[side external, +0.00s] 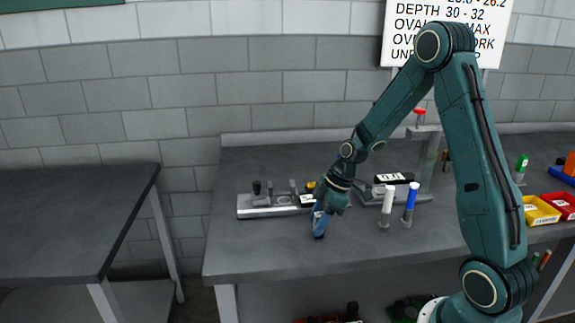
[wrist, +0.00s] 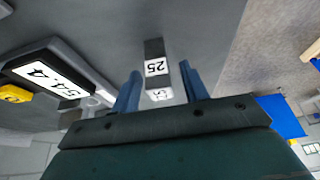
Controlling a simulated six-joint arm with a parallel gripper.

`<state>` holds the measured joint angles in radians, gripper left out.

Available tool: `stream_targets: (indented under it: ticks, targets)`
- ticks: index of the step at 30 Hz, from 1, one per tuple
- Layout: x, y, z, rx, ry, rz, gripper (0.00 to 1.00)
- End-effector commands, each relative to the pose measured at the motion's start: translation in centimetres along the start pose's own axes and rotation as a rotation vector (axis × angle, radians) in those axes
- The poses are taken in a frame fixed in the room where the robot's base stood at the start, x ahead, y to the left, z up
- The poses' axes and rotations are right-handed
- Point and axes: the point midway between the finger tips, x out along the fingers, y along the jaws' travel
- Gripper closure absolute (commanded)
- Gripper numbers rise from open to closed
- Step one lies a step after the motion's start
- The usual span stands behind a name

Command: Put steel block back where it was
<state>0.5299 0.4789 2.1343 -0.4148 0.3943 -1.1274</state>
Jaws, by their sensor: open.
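The steel block (wrist: 154,48) is a small grey block with a dark end and white labels, one reading 25. In the wrist view it stands between the two blue fingers of my gripper (wrist: 160,72), with a visible gap on each side. The fingers are apart. In the side external view my gripper (side external: 319,222) points down low over the front of the grey bench (side external: 270,248). The block is mostly hidden there by the fingers, and I cannot tell its contact with the bench.
A metal gauge (side external: 262,212) with a display (wrist: 50,74) reading 54.4 lies close behind my gripper. A white-capped tool (side external: 388,201) and a blue-capped tool (side external: 410,197) stand to the right. Yellow (side external: 540,211) and red bins sit farther right. The bench's front left is clear.

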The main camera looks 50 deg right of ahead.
Motion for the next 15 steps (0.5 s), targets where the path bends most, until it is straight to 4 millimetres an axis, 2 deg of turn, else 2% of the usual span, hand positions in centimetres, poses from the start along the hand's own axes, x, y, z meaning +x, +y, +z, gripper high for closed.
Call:
stream_targets:
  ticks: [8,15]
  targets:
    - [-3.6,0.1,0.0,0.0,0.001,0.005,0.56]
    - [-7.5,0.1,0.0,-0.001,0.001,0.007,0.56]
